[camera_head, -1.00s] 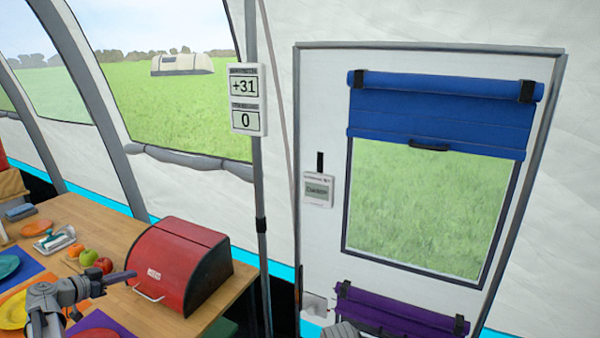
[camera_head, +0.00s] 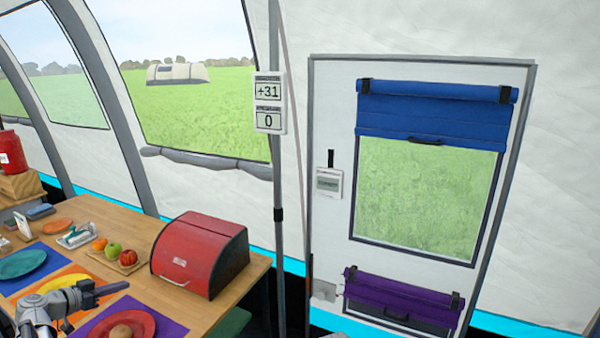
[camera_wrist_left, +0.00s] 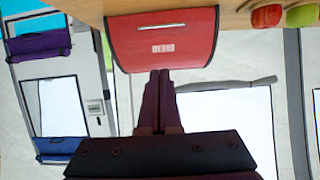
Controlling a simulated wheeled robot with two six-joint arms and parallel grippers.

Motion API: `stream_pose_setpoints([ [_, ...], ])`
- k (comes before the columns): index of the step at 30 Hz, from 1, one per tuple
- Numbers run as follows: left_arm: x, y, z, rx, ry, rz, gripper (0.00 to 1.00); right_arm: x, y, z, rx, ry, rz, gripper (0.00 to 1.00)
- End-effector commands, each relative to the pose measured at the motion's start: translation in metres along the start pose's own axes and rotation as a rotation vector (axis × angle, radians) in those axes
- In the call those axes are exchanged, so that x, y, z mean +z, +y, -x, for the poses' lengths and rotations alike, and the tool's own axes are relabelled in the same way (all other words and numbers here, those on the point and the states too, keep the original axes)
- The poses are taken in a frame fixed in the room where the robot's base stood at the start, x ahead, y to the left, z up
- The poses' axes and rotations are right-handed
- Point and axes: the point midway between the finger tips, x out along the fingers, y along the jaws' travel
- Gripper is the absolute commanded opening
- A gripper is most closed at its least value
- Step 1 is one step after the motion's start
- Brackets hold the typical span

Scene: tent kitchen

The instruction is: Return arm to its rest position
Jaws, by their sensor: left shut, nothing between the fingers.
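My left gripper (camera_head: 112,288) comes in from the lower left, above the table's near part and in front of the red bread box. It is shut and empty. In the left wrist view its two fingers (camera_wrist_left: 160,82) lie together and point toward the red bread box (camera_wrist_left: 165,38), which shows upside down. My right gripper does not show in these views.
The wooden table (camera_head: 150,222) holds the red bread box (camera_head: 200,255), a board with fruit (camera_head: 113,252), a teal plate (camera_head: 22,263) and a red plate (camera_head: 140,322) with a round brown item. A door (camera_head: 335,100) and a pole (camera_head: 278,230) stand to the right.

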Motion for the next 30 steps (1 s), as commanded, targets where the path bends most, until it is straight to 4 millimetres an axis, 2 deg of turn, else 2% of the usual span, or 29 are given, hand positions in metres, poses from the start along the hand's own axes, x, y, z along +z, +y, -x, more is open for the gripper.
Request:
stream_pose_setpoints([
  [11,0.003,0.048,-0.035,0.08,-0.082,0.035,0.0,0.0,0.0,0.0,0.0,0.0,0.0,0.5],
  [17,0.008,0.096,-0.063,0.148,-0.166,0.067,0.0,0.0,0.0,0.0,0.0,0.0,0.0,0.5],
  [20,0.013,0.128,-0.079,0.189,-0.229,0.087,0.0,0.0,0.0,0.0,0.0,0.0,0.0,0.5],
  [23,0.02,0.172,-0.097,0.236,-0.316,0.108,0.0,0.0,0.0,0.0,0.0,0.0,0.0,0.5],
  [26,0.032,0.232,-0.114,0.287,-0.441,0.131,0.0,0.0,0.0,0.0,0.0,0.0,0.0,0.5],
  [27,0.038,0.26,-0.12,0.304,-0.502,0.138,0.0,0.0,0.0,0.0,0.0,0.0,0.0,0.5],
  [30,0.055,0.324,-0.126,0.323,-0.657,0.15,0.0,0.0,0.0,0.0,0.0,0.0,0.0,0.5],
])
